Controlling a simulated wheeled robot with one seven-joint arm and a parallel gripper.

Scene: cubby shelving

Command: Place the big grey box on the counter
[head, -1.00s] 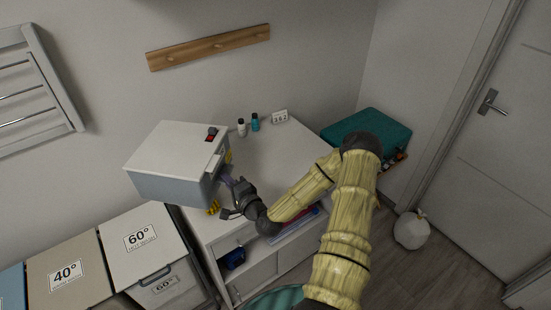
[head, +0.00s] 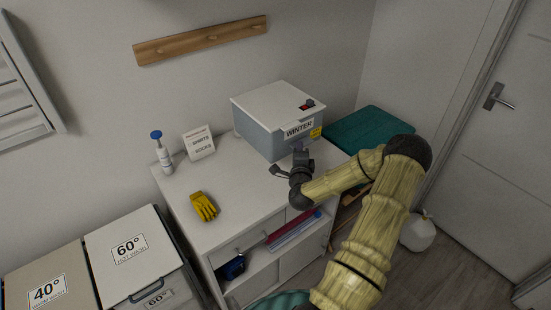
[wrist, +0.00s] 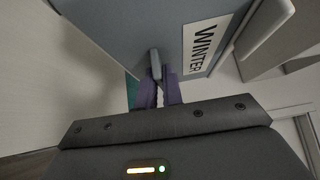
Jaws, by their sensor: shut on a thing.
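The big grey box (head: 272,138) has a white lid and a WINTER label. In the head view it is over the back right part of the white counter (head: 240,211); I cannot tell whether its base touches the top. My gripper (head: 300,152) is at the box's front face, below the label. In the wrist view the purple fingers of my gripper (wrist: 158,88) are shut on a small grey handle on the box (wrist: 120,30). A red-and-black item lies on the lid.
A teal box (head: 370,130) is right of the grey box. Laundry bins (head: 132,250) stand at left.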

